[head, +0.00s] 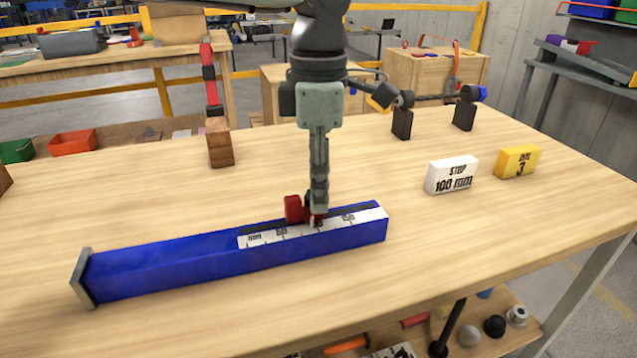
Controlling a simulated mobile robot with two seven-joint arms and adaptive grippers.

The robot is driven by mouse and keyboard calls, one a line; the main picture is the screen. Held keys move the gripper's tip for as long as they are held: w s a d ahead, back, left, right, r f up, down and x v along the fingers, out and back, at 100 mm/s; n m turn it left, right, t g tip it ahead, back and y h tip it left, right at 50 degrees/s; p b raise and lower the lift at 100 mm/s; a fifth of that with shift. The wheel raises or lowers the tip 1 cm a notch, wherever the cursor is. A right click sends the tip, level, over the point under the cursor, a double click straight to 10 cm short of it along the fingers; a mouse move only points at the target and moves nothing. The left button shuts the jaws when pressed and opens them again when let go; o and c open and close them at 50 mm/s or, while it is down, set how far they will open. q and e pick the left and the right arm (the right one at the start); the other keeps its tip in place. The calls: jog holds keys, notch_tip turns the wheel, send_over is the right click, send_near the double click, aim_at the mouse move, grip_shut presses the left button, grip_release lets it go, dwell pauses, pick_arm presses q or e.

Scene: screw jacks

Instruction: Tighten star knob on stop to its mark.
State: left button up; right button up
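A long blue rail (190,262) lies across the front of the table, with a grey end plate (82,278) at its left end. A white printed scale strip (262,240) runs along its right part. A red stop piece (293,209) sits on the rail beside the strip. My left gripper (316,218) points straight down at the stop, its fingertips at the red part. I see the fingers edge-on, so their gap is hidden. The star knob and its mark cannot be made out behind the fingers. My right gripper is not in view.
A white block reading "STOP 100 mm" (452,175) and a yellow block with a 3 (517,161) stand at the right. A wooden block (219,148) and two black stands (402,122) are farther back. The table's front right is clear.

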pick_arm(q)
jog(key=o, duration=0.3)
jog(key=shift+o, duration=0.2)
notch_tip(320, 180, up, 12)
dwell(0.4)
